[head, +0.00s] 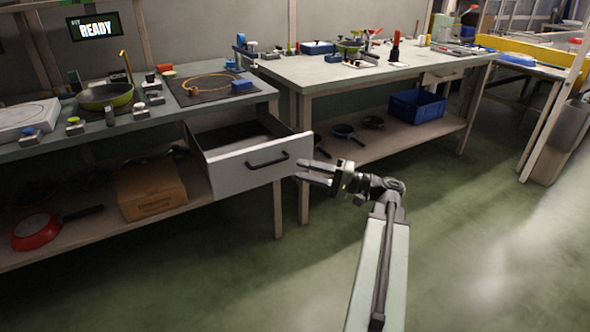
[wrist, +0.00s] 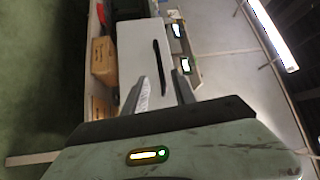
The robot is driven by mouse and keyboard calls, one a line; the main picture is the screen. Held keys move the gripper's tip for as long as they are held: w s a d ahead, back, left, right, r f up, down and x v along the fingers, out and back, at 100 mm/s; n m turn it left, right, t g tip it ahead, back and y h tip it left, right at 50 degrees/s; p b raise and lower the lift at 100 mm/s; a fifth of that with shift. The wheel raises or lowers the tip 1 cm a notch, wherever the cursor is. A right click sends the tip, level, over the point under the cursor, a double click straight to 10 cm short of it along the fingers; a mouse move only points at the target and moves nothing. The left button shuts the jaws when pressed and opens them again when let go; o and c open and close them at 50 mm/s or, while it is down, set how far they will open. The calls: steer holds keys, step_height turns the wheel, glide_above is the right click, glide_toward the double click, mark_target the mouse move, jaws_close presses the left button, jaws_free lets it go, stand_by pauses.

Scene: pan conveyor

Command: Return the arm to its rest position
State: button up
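My gripper (head: 316,172) is at the end of my arm, in front of the right end of an open drawer (head: 235,169) under the left bench. Its two fingers are apart with nothing between them. In the wrist view the gripper (wrist: 162,88) also shows spread fingers, with the drawer's pale front (wrist: 134,55) and dark handle (wrist: 160,65) beyond them. The fingers appear apart from the handle (head: 268,160), though the exact gap is hard to tell. My arm reaches up from the bottom of the head view.
The left bench (head: 150,112) holds a green pan (head: 105,96) and several small parts. Its lower shelf has a cardboard box (head: 151,188) and a red pan (head: 36,231). The right bench (head: 300,72) has a blue crate (head: 416,105) below. The green floor (head: 480,220) at right is clear.

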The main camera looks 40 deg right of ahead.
stand_by(0.4)
steer(key=w+a+f+n+g, duration=0.1)
steer(key=w+a+f+g, duration=0.15)
steer(key=a+f, duration=0.2)
steer(key=w+a+f+n+g+h, duration=0.1)
steer(key=a+f+g, duration=0.25)
steer(key=a, duration=0.25)
steer(key=w+a+f+n+g, duration=0.1)
steer(key=w+a+f+g, duration=0.1)
steer(key=a+f, duration=0.3)
steer(key=s+a+f+n+g+h+p, duration=0.25)
steer(key=a+f+n+g+h, duration=0.4)
steer(key=a+f+h, duration=0.6)
step_height(320, 180, up, 38)
steer(key=a+y+p, duration=0.1)
steer(key=a+p, duration=0.1)
steer(key=p, duration=3.5)
steer(key=shift+a+m+g, duration=0.35)
steer(key=shift+m, duration=0.1)
steer(key=shift+d, duration=0.1)
